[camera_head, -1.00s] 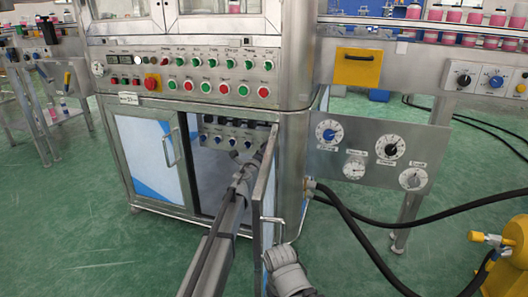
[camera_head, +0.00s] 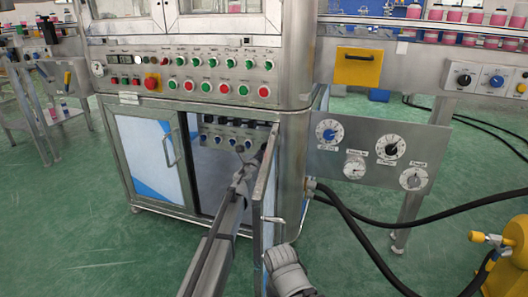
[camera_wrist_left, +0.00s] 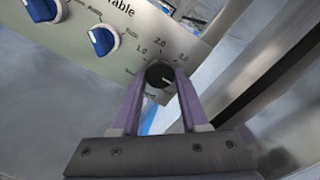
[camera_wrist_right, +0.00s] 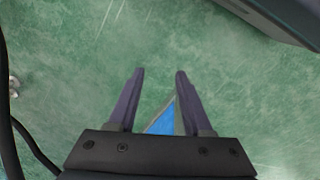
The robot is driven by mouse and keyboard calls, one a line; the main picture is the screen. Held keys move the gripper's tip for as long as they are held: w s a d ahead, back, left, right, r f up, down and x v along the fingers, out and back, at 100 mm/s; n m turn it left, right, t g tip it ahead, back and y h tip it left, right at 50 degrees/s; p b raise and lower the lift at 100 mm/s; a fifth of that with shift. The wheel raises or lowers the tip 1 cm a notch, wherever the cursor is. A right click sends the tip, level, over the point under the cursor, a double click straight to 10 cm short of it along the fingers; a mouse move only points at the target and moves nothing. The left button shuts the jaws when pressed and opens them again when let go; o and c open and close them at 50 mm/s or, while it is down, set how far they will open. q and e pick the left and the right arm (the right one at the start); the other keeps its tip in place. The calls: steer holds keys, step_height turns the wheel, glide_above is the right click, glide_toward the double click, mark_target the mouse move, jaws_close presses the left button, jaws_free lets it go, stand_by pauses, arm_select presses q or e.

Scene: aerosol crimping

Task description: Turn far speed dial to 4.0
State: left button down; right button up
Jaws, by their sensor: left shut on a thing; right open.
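In the left wrist view, the black speed dial (camera_wrist_left: 160,74) sits on a metal panel (camera_wrist_left: 190,47) with printed marks 1.0, 2.0 and a partly legible higher number around it. The fingers of my left gripper (camera_wrist_left: 160,82) are shut on the dial from either side. A light mark shows on the dial's right side; its exact setting is hard to read. In the head view my left gripper (camera_head: 243,163) reaches into the open cabinet, just below the knob row. My right gripper (camera_wrist_right: 159,75) is open and empty above the green floor.
Two blue knobs (camera_wrist_left: 103,40) sit beside the dial. The open cabinet door (camera_head: 263,205) stands close to the right of my left arm. A gauge panel (camera_head: 335,160) and black hoses (camera_head: 350,235) are further right.

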arm_select(q)
steer(key=shift+s, duration=0.1)
steer(key=shift+c, duration=2.1)
jaws_free()
steer(key=v, duration=0.7)
steer(key=shift+s, duration=0.3)
steer(key=shift+s+a, duration=0.1)
steer(key=shift+a, duration=0.05)
